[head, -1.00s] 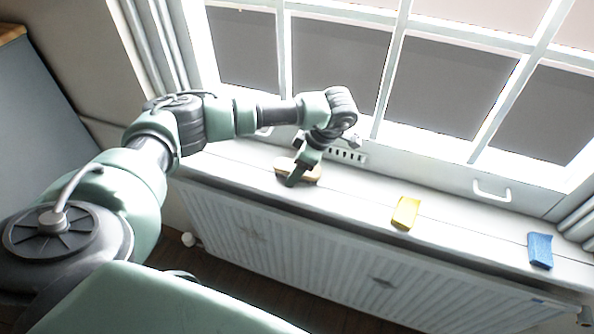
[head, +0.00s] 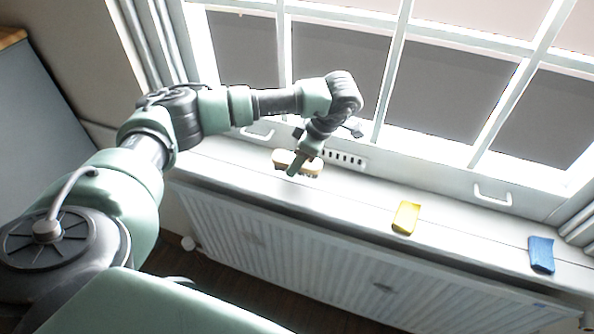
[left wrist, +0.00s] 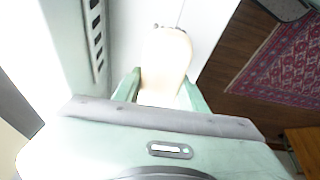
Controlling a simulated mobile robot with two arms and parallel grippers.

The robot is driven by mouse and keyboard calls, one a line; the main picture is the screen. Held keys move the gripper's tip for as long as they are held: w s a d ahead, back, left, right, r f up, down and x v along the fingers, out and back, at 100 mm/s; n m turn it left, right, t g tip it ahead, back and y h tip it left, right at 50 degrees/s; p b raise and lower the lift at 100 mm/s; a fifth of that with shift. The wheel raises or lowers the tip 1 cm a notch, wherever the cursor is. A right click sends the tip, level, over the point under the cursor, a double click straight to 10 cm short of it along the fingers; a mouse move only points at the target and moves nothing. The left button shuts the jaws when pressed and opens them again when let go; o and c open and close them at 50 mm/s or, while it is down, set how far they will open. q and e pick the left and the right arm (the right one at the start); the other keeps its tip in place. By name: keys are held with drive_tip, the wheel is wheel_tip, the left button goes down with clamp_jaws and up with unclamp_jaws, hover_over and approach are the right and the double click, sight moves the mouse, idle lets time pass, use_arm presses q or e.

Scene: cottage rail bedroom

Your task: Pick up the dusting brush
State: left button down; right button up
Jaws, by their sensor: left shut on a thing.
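The dusting brush (head: 283,158) has a tan wooden top and is held by my left gripper (head: 298,166) over the white window sill, near the sill's left part. In the left wrist view the pale wooden brush (left wrist: 166,55) lies between the two green fingers of the gripper (left wrist: 160,88), which are shut on it. The brush seems to be a little above the sill, but the gap is hard to judge. Its underside is mostly hidden. My right gripper is in neither view.
A yellow sponge-like piece (head: 405,217) and a blue cloth-like piece (head: 541,254) lie on the sill (head: 350,205) to the right. The window with its handles stands behind, and a white radiator (head: 330,262) is below. The sill between brush and yellow piece is clear.

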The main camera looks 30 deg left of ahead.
use_arm(q)
wheel_tip(320, 180, up, 8)
drive_tip(key=shift+w+r+b, duration=0.1)
drive_tip(key=shift+r+b, duration=0.1)
drive_tip(key=shift+b, duration=0.4)
wheel_tip(320, 180, up, 8)
drive_tip(key=p, duration=0.1)
drive_tip(key=shift+f, duration=0.1)
